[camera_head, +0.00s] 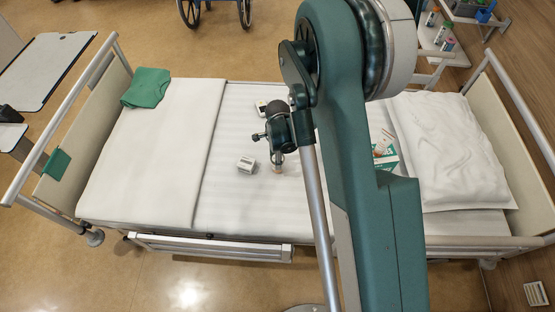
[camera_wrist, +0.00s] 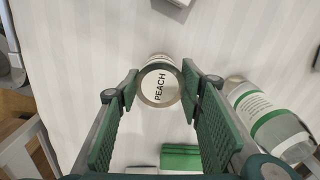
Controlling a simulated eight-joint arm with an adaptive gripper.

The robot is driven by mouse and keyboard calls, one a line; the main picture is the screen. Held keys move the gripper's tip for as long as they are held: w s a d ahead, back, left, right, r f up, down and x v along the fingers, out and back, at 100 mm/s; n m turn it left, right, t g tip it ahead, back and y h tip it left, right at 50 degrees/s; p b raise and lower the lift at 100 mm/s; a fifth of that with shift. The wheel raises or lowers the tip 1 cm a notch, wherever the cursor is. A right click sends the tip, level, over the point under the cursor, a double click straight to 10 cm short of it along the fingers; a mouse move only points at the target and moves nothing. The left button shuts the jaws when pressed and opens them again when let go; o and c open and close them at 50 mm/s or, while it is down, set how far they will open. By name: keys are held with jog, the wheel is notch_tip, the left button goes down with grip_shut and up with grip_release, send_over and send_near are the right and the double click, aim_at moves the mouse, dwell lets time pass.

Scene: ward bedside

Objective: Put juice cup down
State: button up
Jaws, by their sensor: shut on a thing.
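The juice cup (camera_wrist: 160,84) is small and round, and its pale top with a grey rim reads PEACH in the wrist view. My gripper (camera_wrist: 160,78) is shut on it, with one green ribbed finger on each side. In the head view the cup (camera_head: 278,169) shows below my gripper (camera_head: 279,154), over the white striped sheet in the middle of the bed. I cannot tell whether its base touches the sheet.
A small white box (camera_head: 246,164) lies left of the cup on the bed (camera_head: 215,205). A green-banded bottle (camera_wrist: 268,120) and a green item (camera_wrist: 181,157) lie near in the wrist view. A green-and-white box (camera_head: 384,153) is near the pillow (camera_head: 450,150).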

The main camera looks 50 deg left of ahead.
jog(key=shift+f, duration=0.15)
jog(key=o, duration=0.9)
jog(key=shift+o, duration=0.2)
jog(key=shift+r, duration=0.2)
notch_tip(320, 180, up, 12)
jog(key=p, duration=0.2)
jog(key=shift+p, duration=0.35)
dwell(0.3)
dwell(0.4)
